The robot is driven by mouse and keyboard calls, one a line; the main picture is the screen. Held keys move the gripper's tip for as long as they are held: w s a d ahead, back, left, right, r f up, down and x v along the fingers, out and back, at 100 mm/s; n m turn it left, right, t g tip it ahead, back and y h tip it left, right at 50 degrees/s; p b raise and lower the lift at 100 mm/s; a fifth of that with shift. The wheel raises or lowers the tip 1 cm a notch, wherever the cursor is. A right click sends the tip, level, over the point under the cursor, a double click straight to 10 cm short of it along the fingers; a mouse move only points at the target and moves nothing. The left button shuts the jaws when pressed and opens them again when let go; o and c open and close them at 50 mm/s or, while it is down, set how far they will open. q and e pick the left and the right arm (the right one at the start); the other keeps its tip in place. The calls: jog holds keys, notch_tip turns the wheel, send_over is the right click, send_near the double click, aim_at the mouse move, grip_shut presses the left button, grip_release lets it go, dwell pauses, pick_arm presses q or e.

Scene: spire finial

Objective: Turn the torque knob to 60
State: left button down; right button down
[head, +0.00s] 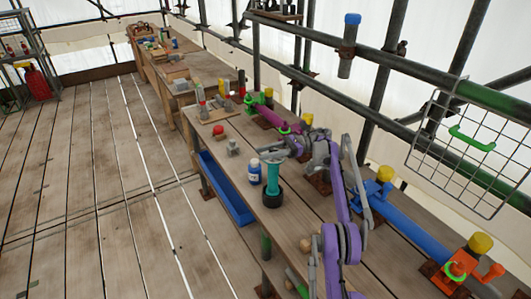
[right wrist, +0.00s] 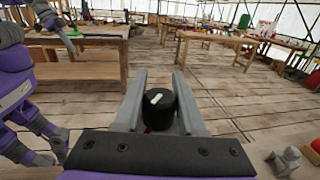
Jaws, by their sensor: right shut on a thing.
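The torque knob (right wrist: 158,108) appears as a black round cap with a short white mark on its top, in the right wrist view. It sits between the two grey fingers of my right gripper (right wrist: 158,100). No scale or number can be read. In the head view my right gripper (head: 276,156) is at the top of an upright teal tool (head: 273,178), which has a wide black base (head: 273,198) at the workbench. The gripper hides the tool's top there. My left gripper does not show in the head view.
A grey fitting (head: 233,147) and a red knob (head: 218,131) lie farther back. A blue clamped tube (head: 405,215) runs along the right side.

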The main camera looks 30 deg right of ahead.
jog(key=c, duration=0.5)
grip_release()
